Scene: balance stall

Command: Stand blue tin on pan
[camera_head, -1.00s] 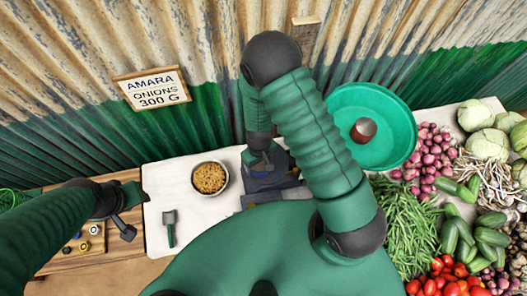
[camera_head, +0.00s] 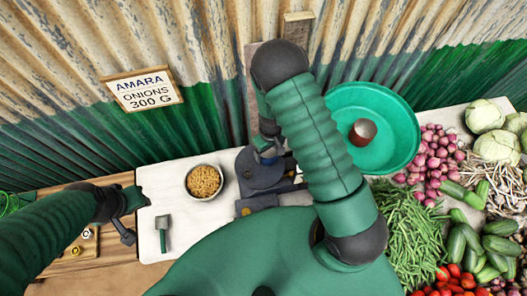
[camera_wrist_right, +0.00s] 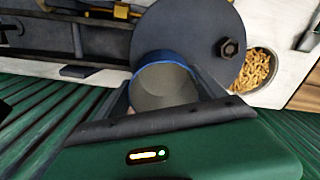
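My right gripper (camera_head: 267,146) hangs over the dark round pan (camera_head: 258,181) of the balance, at the back of the white table. A small blue tin (camera_head: 266,156) shows just under it. In the right wrist view the blue-rimmed tin (camera_wrist_right: 163,88) sits between the fingers, its mouth toward the camera, with the dark pan (camera_wrist_right: 212,35) beyond it. The gripper looks shut on the tin. Whether the tin's base touches the pan is hidden. My left gripper (camera_head: 128,218) is open and empty over the left end of the table.
A teal basin (camera_head: 398,125) with a brownish tin (camera_head: 362,132) in it stands right of my right arm. A bowl of yellow food (camera_head: 203,181) and a scoop (camera_head: 163,230) lie left of the balance. Vegetables fill the right side. A corrugated wall closes the back.

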